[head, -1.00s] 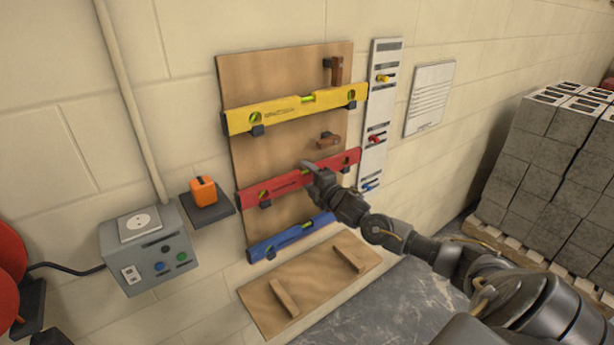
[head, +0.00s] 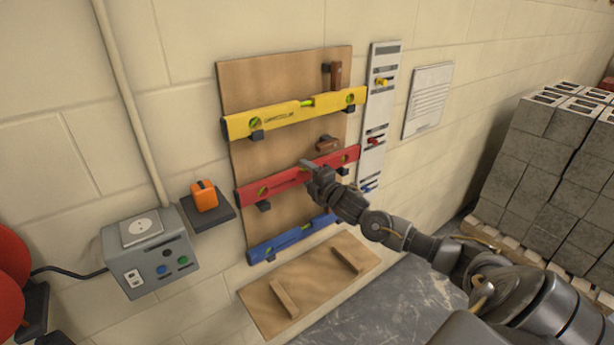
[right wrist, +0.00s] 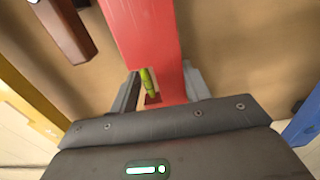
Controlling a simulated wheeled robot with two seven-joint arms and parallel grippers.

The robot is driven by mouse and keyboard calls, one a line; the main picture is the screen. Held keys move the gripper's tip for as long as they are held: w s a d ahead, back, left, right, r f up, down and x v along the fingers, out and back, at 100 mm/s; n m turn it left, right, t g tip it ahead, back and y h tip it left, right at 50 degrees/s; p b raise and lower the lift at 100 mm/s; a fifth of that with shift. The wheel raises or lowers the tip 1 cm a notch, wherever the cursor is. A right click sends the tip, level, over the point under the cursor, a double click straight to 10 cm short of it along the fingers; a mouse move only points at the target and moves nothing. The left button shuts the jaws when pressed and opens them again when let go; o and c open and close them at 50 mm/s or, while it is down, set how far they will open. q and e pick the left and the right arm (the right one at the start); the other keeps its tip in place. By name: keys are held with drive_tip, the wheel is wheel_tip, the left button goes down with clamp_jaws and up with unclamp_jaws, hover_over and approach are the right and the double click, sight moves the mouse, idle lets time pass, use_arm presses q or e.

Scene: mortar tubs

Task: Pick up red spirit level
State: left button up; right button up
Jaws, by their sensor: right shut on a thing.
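The red spirit level (head: 282,181) lies level across the wooden wall board, between a yellow level above and a blue level below. My right gripper (head: 310,172) is shut on it around the middle. In the right wrist view the red level (right wrist: 148,40) runs between the two fingers (right wrist: 160,92), and its green vial shows beside one finger. In the head view the red level sits slightly above its lower left bracket (head: 264,206); whether it touches the right bracket is hard to tell. My left gripper is not in view.
The yellow level (head: 290,113) and blue level (head: 290,240) rest on the same board (head: 280,75). A switch strip (head: 376,110) is close on the right. A grey power box (head: 150,255) and a shelf with an orange item (head: 204,196) are left. Concrete blocks (head: 550,150) stand right.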

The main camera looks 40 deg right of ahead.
drive_tip(key=shift+r, duration=0.1)
drive_tip(key=s+p, duration=0.3)
drive_tip(key=s, duration=0.7)
idle(0.6)
drive_tip(key=shift+a, duration=0.1)
idle(0.4)
